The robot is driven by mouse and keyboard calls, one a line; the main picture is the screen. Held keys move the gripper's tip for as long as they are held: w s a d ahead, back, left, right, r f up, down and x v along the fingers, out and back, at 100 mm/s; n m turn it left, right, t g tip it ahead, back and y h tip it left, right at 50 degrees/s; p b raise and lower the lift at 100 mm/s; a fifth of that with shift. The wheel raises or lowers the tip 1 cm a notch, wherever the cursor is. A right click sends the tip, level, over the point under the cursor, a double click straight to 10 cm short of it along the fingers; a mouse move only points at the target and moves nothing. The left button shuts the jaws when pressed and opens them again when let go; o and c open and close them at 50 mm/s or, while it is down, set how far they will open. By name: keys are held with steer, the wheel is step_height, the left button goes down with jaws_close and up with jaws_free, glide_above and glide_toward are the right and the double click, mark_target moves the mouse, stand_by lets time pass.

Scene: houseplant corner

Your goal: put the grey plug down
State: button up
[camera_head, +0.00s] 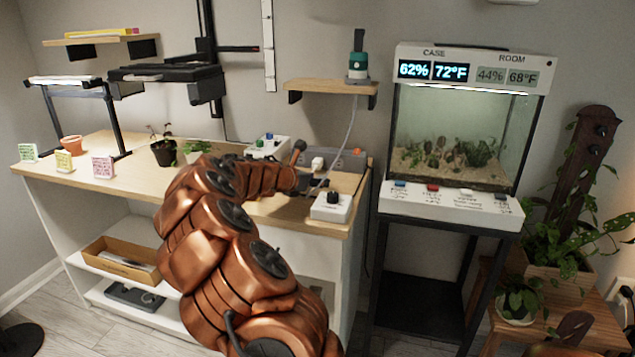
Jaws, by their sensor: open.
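My gripper (313,187) is small and dark at the end of my copper arm, over the right end of the wooden bench top (270,208). Its jaws are open. A pale cord (348,132) hangs from the green-and-grey device (358,66) on the wall shelf and runs down to the gripper area. A small pale plug-like block (318,163) shows just behind the gripper, at the front of a grey power strip (349,160) with orange parts. I cannot tell for sure whether this block is the grey plug. My gripper partly hides the cord's lower end.
A white box with a black knob (332,206) sits just in front of the gripper, near the bench edge. A white box with coloured buttons (268,145) and potted plants (165,150) stand to the left. A glass terrarium (450,135) stands to the right, across a gap.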

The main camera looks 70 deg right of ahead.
steer(key=p+v, duration=0.1)
steer(key=v, duration=1)
steer(key=shift+s+r, duration=0.1)
steer(key=shift+r, duration=0.1)
steer(key=s+a+f+m+t+y, duration=0.15)
steer(key=a+m, duration=0.25)
steer(key=a, duration=0.6)
steer(key=a+f+m+y, duration=0.3)
steer(key=a+m, duration=0.1)
steer(key=a, duration=0.7)
steer(key=s+a+f+m+t+y, duration=0.1)
steer(key=a+f+m+y, duration=0.2)
steer(key=a, duration=0.7)
steer(key=s+a+f+m+y, duration=0.1)
steer(key=s+a, duration=0.2)
steer(key=a, duration=0.5)
steer(key=s+a+f+m+y, duration=0.1)
steer(key=s+a+y, duration=0.1)
steer(key=a, duration=0.6)
steer(key=s+a+f+m+g+y, duration=0.1)
steer(key=s+a+y, duration=0.1)
steer(key=s+a, duration=0.3)
steer(key=a, duration=0.3)
steer(key=shift+a+f+m, duration=0.15)
steer(key=shift+f+m, duration=0.15)
steer(key=shift+f, duration=0.05)
